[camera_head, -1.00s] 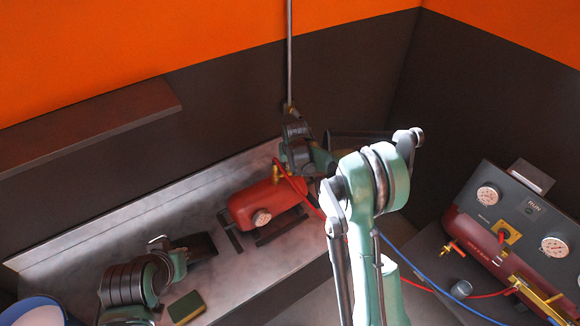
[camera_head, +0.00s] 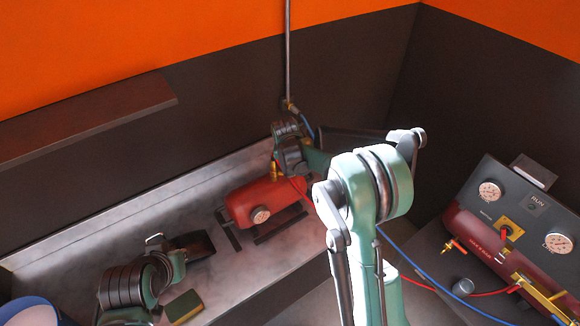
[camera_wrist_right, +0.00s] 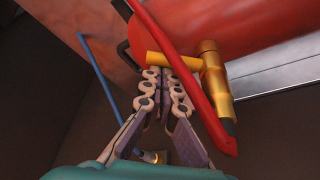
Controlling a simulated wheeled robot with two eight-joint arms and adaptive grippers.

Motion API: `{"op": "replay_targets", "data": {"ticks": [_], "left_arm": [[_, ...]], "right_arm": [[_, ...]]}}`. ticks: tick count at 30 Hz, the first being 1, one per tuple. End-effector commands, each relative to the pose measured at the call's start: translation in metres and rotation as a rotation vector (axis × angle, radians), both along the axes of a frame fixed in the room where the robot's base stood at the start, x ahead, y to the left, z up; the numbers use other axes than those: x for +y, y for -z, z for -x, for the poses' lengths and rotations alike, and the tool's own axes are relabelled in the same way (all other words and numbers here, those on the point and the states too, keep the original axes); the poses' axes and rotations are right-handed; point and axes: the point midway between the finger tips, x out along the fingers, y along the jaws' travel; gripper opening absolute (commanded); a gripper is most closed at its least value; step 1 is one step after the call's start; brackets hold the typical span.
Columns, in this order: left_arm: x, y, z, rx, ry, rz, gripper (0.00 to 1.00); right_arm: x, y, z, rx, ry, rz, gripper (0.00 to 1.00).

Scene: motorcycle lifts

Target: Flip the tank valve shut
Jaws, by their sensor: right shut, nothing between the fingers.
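The red tank (camera_head: 245,203) lies on the metal bench with a round gauge on its near end. Its brass valve (camera_head: 274,174) stands at the right end; the wrist view shows brass fittings (camera_wrist_right: 214,85) beneath the red tank body (camera_wrist_right: 205,25). A long red piece (camera_wrist_right: 185,80), lever or hose, crosses in front of them. My right gripper (camera_wrist_right: 163,78) is shut and empty, its tips close to the horizontal brass piece; contact is unclear. The head view hides its fingertips behind my wrist. My left gripper (camera_head: 196,246) is low over the bench at left; its finger opening is unclear.
A dark red compressor (camera_head: 478,237) with a gauge panel stands at right. Blue hose (camera_head: 430,272) and red hose run from it toward the middle. A green-yellow sponge (camera_head: 184,306) lies near my left arm. A shelf (camera_head: 90,120) juts from the wall.

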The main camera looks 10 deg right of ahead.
Motion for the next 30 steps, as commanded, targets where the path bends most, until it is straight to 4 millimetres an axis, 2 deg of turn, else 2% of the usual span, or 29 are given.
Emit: {"op": "replay_targets", "data": {"ticks": [30], "left_arm": [[0.0, 0.027, 0.0, 0.0, 0.0, 0.0, 0.0]], "right_arm": [[0.011, 0.001, 0.027, 0.0, 0.507, 0.0, 0.0]]}}
